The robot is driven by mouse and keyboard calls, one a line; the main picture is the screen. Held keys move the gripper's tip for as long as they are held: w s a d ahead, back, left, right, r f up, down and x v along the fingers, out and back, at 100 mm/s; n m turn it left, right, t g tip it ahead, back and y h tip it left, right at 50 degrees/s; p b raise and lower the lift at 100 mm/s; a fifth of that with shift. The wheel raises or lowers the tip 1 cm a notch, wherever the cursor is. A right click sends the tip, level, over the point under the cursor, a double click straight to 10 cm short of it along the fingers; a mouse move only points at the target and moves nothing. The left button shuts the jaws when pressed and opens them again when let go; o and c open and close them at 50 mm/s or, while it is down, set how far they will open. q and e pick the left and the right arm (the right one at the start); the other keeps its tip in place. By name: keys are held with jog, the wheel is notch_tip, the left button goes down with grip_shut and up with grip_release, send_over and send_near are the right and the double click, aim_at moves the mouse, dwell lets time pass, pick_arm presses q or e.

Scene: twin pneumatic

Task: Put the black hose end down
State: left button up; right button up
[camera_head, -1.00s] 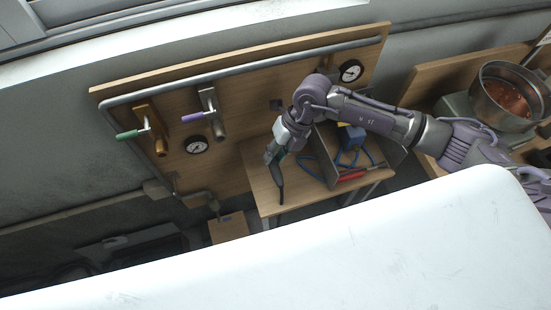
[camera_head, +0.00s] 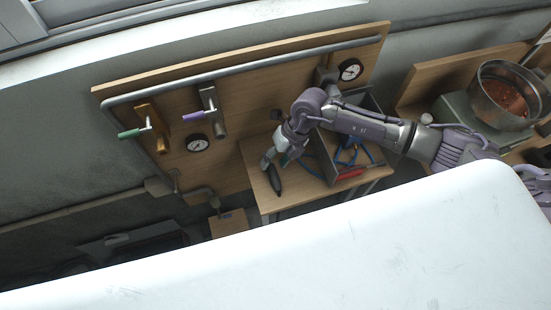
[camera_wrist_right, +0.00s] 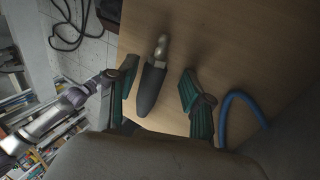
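The black hose end (camera_head: 274,181) lies on the small wooden table (camera_head: 257,166) below the wall panel. In the right wrist view the black hose end (camera_wrist_right: 151,90) lies lengthwise on the wood, with a brass-coloured fitting at its far end. My right gripper (camera_head: 278,160) is just above it. Its two green-padded fingers (camera_wrist_right: 160,97) are spread wide, one on each side of the hose end, with clear gaps to both. My left gripper is not visible in the head view.
A grey bin (camera_head: 323,160) with blue hose and a red-handled item stands on the table's right. The panel (camera_head: 240,118) holds a green-handled valve (camera_head: 131,133), a purple-handled valve (camera_head: 194,116) and gauges. A metal pot (camera_head: 494,115) stands far right.

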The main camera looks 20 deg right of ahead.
jog(key=shift+r, duration=0.2)
jog(key=b+v, duration=0.2)
jog(key=v, duration=1)
jog(key=shift+b, duration=0.4)
jog(key=shift+a, duration=0.1)
